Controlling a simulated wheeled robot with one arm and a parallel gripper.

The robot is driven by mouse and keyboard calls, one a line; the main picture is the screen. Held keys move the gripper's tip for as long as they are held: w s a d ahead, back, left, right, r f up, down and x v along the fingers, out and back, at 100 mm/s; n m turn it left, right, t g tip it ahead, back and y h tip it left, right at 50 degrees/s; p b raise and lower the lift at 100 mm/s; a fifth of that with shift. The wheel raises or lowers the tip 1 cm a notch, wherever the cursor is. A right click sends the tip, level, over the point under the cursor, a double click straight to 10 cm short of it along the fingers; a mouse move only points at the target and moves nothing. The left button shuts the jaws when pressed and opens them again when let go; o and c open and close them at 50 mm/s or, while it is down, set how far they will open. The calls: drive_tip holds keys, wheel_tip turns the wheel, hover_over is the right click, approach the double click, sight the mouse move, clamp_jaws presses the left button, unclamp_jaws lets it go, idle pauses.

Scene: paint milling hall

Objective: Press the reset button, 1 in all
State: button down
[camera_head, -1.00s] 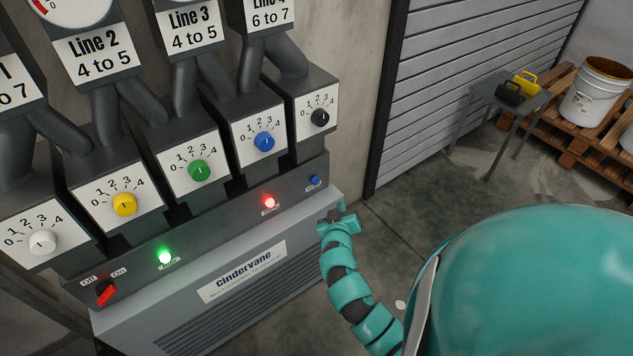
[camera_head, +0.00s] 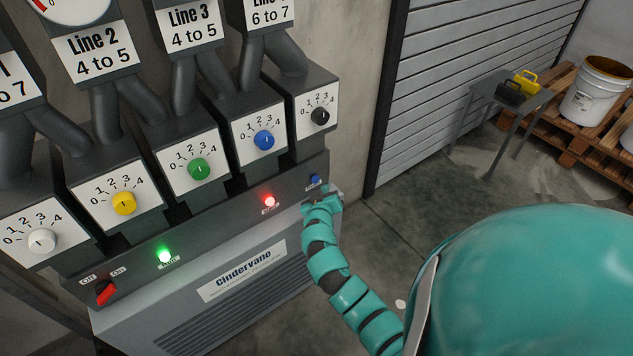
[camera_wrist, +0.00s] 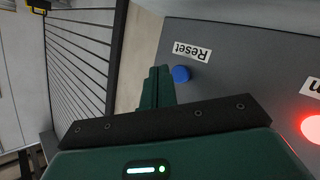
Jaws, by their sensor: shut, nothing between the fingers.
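The reset button (camera_head: 315,180) is a small blue round button at the right end of the machine's sloped front strip. In the wrist view the blue button (camera_wrist: 180,74) is beside a label reading Reset (camera_wrist: 191,51). My gripper (camera_head: 318,194) is just below the button in the head view. In the wrist view its shut, empty fingertips (camera_wrist: 159,70) are left of the button, with a small gap between them in the picture. I cannot tell how far the tips are from the panel in depth.
A lit red lamp (camera_head: 269,202) and a lit green lamp (camera_head: 165,257) are on the same strip. A red switch (camera_head: 106,292) is at its left end. Several dial knobs, such as the blue knob (camera_head: 264,140), stand above. Open floor lies right of the machine.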

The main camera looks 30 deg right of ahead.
drive_tip(key=shift+w, duration=0.65)
drive_tip(key=shift+w+b, duration=0.1)
drive_tip(key=shift+b, duration=0.2)
idle(1.4)
drive_tip(key=shift+w+a, duration=0.1)
drive_tip(key=shift+w, duration=0.2)
drive_tip(key=shift+w+b, duration=0.4)
drive_tip(key=shift+b, duration=0.05)
idle(0.6)
drive_tip(key=shift+s, duration=0.8)
drive_tip(key=shift+s, duration=0.1)
drive_tip(key=s, duration=0.5)
drive_tip(key=shift+d, duration=0.2)
